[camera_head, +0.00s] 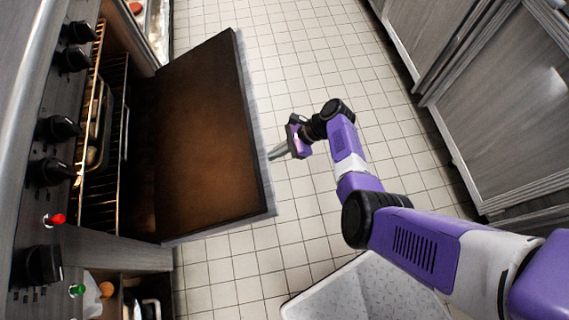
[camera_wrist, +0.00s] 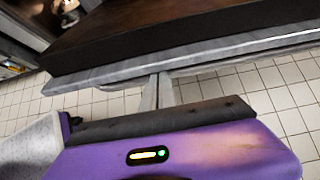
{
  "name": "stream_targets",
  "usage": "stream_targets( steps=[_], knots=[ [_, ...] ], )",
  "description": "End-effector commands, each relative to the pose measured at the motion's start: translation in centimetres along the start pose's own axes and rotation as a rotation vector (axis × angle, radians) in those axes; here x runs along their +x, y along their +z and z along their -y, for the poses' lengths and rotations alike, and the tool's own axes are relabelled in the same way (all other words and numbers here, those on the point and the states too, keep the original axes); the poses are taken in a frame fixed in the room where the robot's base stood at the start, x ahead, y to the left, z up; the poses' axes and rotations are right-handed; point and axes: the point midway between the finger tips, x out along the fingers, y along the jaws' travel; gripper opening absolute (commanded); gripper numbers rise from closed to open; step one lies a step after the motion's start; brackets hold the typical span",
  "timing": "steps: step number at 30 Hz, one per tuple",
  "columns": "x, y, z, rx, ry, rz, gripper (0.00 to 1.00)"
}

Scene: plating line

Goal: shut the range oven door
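The range oven door (camera_head: 205,140) is open and folded down, its brown inner face turned up. Its grey outer edge shows in the wrist view (camera_wrist: 200,56), running across the picture. The oven cavity stands open at left, with wire racks (camera_head: 105,150) and a tray with food inside. My gripper (camera_head: 275,153) is just beyond the door's free edge, pointing toward it. In the wrist view, the fingers (camera_wrist: 158,88) are together with nothing seen between them. Their tips overlap the door's edge in the picture; I cannot tell whether they touch it.
The range front (camera_head: 45,130) carries several black knobs plus red and green indicators. Grey cabinets (camera_head: 500,100) line the right. A light speckled surface (camera_head: 365,290), likely my base, is at the bottom. An open compartment (camera_head: 130,295) holds items at lower left. The tiled floor (camera_head: 310,60) between is clear.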

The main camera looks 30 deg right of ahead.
Motion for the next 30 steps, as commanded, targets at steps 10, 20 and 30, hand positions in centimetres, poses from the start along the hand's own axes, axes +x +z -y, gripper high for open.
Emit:
stream_targets(
  steps=[10, 20, 30],
  knots=[
    [-2.3, 6.1, 0.0, -0.004, 0.003, -0.107, 0.0],
    [-3.4, 11.4, -0.1, -0.005, 0.004, -0.221, 0.0],
    [-3.8, 17.6, 0.0, -0.007, 0.004, -0.353, 0.0]
  ],
)
